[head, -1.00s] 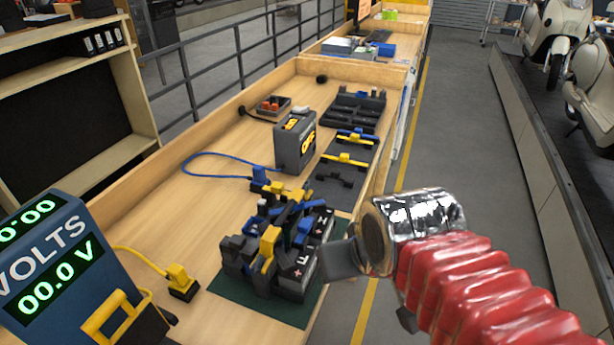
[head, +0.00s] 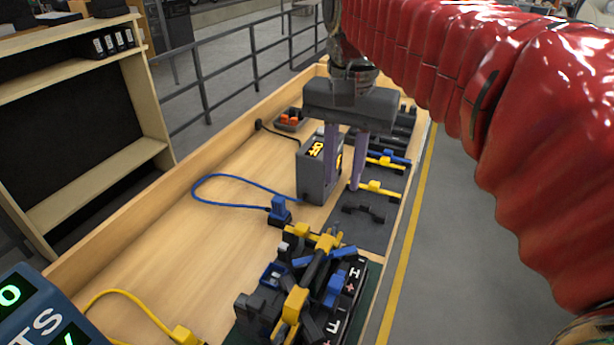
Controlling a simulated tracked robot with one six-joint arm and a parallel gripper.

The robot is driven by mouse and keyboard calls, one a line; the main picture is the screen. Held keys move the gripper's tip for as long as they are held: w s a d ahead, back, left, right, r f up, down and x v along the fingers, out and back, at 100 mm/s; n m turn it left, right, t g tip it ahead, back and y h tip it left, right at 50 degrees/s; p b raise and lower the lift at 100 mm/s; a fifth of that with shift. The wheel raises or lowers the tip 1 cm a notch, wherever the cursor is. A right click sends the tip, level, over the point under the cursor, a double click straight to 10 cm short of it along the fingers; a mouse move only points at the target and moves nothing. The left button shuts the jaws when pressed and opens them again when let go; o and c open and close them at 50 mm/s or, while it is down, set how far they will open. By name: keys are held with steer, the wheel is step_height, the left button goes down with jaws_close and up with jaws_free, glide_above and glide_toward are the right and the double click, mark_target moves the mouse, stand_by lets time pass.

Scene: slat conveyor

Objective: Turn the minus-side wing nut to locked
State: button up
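A black fixture (head: 262,308) with several blue and yellow parts stands on a dark green mat at the bench's near end. A yellow handle (head: 291,308) and a blue one (head: 338,289) show on it. Dark blocks with white markings, a plus sign among them, show at its right. I cannot tell which part is the minus-side wing nut or how it is turned. My gripper (head: 343,190) points down farther along the bench, beyond the fixture. Its two purplish fingers are apart with nothing seen held, and they overlap a grey box in the picture.
The grey box (head: 309,181) has a yellow lit display. A blue cable (head: 205,178) runs to a blue plug (head: 279,209). A rack of blue, yellow and black tools (head: 378,189) lies at the right edge. The bench's left middle is clear.

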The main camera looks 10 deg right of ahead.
mark_target(335, 225)
steer(key=shift+w+r, duration=0.3)
steer(key=shift+w, duration=0.45)
step_height(335, 225, down, 14)
steer(key=shift+s+r, duration=0.1)
stand_by(0.5)
jaws_close()
